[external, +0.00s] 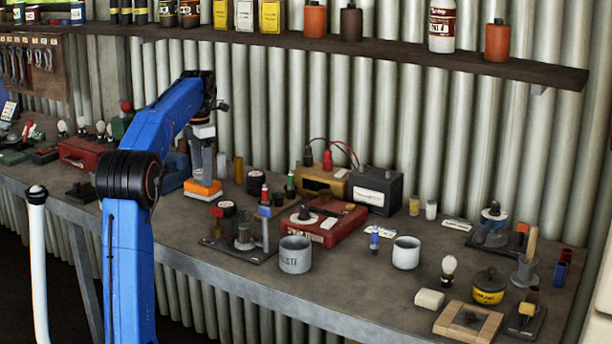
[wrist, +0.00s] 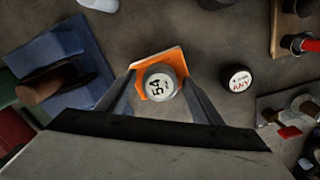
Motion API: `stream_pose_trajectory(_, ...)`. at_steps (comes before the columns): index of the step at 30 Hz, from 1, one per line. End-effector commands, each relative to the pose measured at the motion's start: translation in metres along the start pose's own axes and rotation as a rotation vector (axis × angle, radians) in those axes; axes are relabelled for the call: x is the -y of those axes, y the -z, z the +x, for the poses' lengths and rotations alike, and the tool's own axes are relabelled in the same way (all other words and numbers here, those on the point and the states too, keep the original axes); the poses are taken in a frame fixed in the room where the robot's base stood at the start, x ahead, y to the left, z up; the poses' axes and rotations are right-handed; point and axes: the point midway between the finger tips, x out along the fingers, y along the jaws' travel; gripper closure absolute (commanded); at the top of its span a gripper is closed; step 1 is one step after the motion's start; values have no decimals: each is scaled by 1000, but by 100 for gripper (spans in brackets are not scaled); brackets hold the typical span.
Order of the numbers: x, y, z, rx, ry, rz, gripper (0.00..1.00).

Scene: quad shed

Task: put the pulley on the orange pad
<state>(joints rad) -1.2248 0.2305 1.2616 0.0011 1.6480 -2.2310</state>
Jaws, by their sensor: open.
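The orange pad (external: 203,189) lies on the bench at the left, below my gripper (external: 203,172). In the wrist view the pad (wrist: 173,55) shows behind a round pale grey piece (wrist: 160,83) marked 54, which appears to be the pulley. My gripper (wrist: 159,81) is open, with one finger on each side of this round piece. The piece covers part of the pad and looks to be on it, but I cannot tell whether it touches. In the external view my fingers hide most of it.
A black disc with a white top (wrist: 237,80) stands to the right of the pad. A red case (external: 325,225) and grey mug (external: 295,254) stand farther right. The shelf (external: 400,62) overhangs the bench.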

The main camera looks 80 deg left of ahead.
Motion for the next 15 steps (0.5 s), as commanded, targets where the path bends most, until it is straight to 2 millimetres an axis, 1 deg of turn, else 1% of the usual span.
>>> stream_pose_trajectory(5, -1, 0, -10, 1, -1, 0, 40)
stream_pose_trajectory(8, -1, -1, -25, 2, -2, 0, 40)
stream_pose_trajectory(15, -1, -1, -72, 2, -2, 0, 40)
